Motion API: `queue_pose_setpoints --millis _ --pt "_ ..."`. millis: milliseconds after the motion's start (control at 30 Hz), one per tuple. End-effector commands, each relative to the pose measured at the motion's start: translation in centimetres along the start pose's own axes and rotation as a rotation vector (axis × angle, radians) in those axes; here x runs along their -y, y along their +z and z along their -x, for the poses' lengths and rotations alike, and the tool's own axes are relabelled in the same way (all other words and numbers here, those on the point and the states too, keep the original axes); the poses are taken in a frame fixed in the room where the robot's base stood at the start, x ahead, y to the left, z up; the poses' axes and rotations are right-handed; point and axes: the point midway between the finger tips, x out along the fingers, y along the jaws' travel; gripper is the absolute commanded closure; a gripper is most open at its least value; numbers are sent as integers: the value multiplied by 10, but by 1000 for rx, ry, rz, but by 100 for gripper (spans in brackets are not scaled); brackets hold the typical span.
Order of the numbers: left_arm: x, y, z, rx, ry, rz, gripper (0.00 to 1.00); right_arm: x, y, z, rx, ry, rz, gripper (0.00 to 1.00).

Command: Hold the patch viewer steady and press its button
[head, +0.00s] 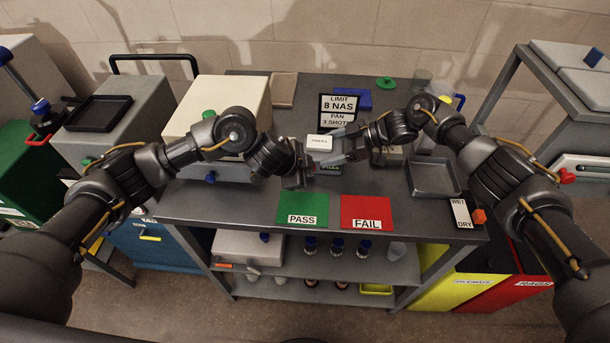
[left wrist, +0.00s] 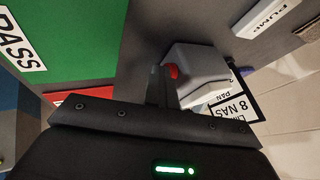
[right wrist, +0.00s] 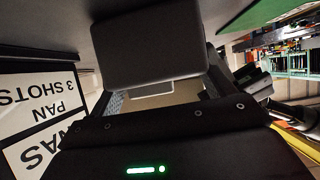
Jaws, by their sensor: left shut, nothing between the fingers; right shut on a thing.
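The patch viewer (head: 320,142) is a small pale block at the middle of the bench, in front of the limit sign. In the left wrist view the viewer (left wrist: 205,68) is grey, with a red button (left wrist: 172,71) on the side facing my left gripper. My right gripper (head: 344,150) is shut on the viewer from the right; its block (right wrist: 150,50) fills the space between the fingers in the right wrist view. My left gripper (head: 314,166) is shut and empty. Its fingertips (left wrist: 160,72) are right beside the button; I cannot tell whether they touch it.
The limit sign (head: 339,108) stands behind the viewer. A green PASS mat (head: 302,203) and red FAIL mat (head: 367,206) lie at the front edge. A cream box (head: 218,102) stands left, a grey tray (head: 432,182) right. A PUMP label (left wrist: 266,25) shows in the left wrist view.

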Motion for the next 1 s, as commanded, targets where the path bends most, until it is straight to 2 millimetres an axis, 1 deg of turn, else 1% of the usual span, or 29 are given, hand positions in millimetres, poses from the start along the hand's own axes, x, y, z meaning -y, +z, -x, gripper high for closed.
queue_pose_setpoints --millis 33,200,333,433,500,600,700,900,1000 --pt "4 2 0 6 -10 7 100 6 -2 -4 -4 -21 -2 51" --pt "0 2 2 6 -11 7 100 7 -2 -5 -5 -24 -2 51" --pt "-17 1 10 2 -8 3 100 7 -2 -5 -5 -23 -2 51" --pt "-37 -1 20 -1 -2 -2 100 6 -1 -4 -4 -20 -2 51" --pt "-33 -2 39 -4 -8 -4 100 6 -1 -4 -3 -18 -2 51" --pt "-33 -2 62 -5 -7 -6 100 5 0 -3 -2 -16 -2 51" --pt "-32 -2 82 -2 -10 -9 100 4 0 -3 -2 -14 -2 51" --pt "-34 -1 107 -1 -5 -5 100 4 0 -2 -1 -12 -2 51" --pt "-35 -1 114 0 -2 -4 100 4 0 -2 -1 -11 -1 51"
